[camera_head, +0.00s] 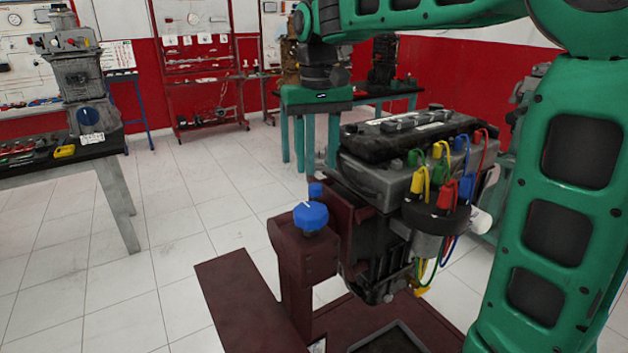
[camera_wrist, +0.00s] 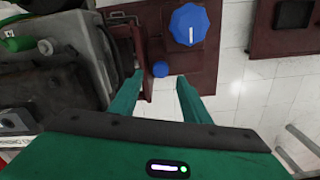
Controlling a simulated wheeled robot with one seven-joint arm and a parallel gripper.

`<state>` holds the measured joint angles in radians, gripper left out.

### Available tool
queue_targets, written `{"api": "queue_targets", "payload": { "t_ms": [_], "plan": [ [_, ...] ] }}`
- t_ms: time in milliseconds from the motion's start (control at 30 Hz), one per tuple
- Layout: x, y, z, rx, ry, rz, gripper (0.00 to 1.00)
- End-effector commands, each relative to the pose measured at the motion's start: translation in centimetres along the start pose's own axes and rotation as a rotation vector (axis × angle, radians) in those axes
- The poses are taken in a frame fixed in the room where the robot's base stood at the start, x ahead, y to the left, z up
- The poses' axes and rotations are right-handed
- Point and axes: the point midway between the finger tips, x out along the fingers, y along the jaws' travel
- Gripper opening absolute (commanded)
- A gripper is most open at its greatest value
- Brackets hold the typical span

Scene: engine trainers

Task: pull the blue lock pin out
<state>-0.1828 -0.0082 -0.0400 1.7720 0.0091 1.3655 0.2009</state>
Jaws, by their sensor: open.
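The blue lock pin (camera_head: 315,190) shows as a small round blue head on the dark red engine stand, just behind a larger blue knob. In the wrist view the pin head (camera_wrist: 161,69) lies between my two fingertips, with a gap on each side. My gripper (camera_head: 321,168) points down, open and empty, with its fingertips close above the pin in the head view. The gripper also shows in the wrist view (camera_wrist: 160,76). The pin's shaft is hidden.
The larger blue knob (camera_head: 310,216) with a white mark stands in front of the pin. The engine (camera_head: 385,180) with coloured cables (camera_head: 440,170) is close on the right. A dark red upright plate (camera_wrist: 134,50) is near the left finger.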

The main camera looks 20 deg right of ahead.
Motion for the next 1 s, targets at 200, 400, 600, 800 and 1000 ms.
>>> {"api": "queue_targets", "payload": {
  "t_ms": [200, 400, 600, 800, 1000],
  "plan": [
    [3.7, -0.3, 0.1, -0.005, -0.003, 0.001, 0.43],
    [5.4, -0.3, 0.1, -0.005, -0.001, 0.0, 0.43],
    [5.8, -0.3, 0.1, -0.005, 0.001, 0.0, 0.43],
    [5.8, -0.3, 0.1, -0.004, 0.001, 0.0, 0.33],
    [5.8, -0.3, 0.1, -0.004, 0.001, 0.0, 0.0]
  ]
}}
